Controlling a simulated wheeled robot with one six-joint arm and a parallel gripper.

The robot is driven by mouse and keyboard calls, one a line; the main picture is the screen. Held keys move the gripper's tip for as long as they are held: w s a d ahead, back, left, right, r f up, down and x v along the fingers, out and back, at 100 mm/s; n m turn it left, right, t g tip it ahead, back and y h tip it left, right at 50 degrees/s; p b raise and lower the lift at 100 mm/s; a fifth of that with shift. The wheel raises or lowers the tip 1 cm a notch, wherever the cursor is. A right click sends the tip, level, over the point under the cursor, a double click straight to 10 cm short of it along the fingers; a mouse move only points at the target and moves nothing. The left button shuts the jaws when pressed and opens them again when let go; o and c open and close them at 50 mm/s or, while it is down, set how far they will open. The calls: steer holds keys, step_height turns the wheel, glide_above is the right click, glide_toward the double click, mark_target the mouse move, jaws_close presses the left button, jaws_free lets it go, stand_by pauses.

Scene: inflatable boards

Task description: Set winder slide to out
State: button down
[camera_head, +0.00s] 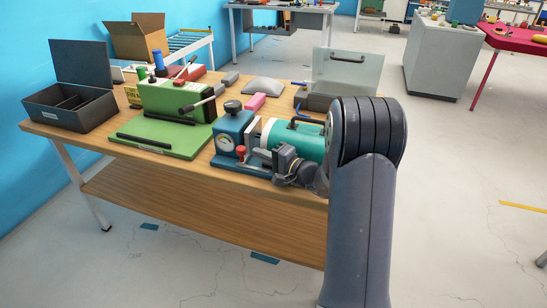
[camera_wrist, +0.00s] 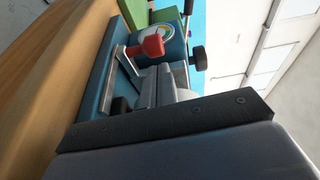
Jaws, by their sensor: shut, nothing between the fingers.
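A blue machine (camera_head: 229,132) with a round white gauge stands at the front of the wooden table, beside a teal cylinder (camera_head: 298,140). A red knob (camera_head: 241,151) stands at its front on a pale metal piece. In the wrist view the red knob (camera_wrist: 152,45) sits on a metal arm over a blue base with a long pale strip (camera_wrist: 124,62). I cannot tell which part is the winder slide or its setting. My gripper (camera_head: 264,155) is shut and empty, just right of the red knob; its grey fingers (camera_wrist: 155,84) point toward the machine.
A green machine (camera_head: 175,98) on a green board stands to the left. A dark open box (camera_head: 70,105) is at the table's left end. A clear panel with a handle (camera_head: 347,72) stands behind the teal cylinder.

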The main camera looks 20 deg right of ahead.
mark_target(250, 141)
steer(key=shift+x, duration=1)
steer(key=shift+w+a+f+b, duration=0.25)
steer(key=shift+a+b, duration=0.25)
steer(key=shift+b, duration=0.45)
steer(key=shift+a+r+b, duration=0.2)
steer(key=shift+a+b, duration=0.1)
steer(key=shift+b, duration=0.35)
steer(key=shift+w+r, duration=0.1)
steer(key=shift+r, duration=0.15)
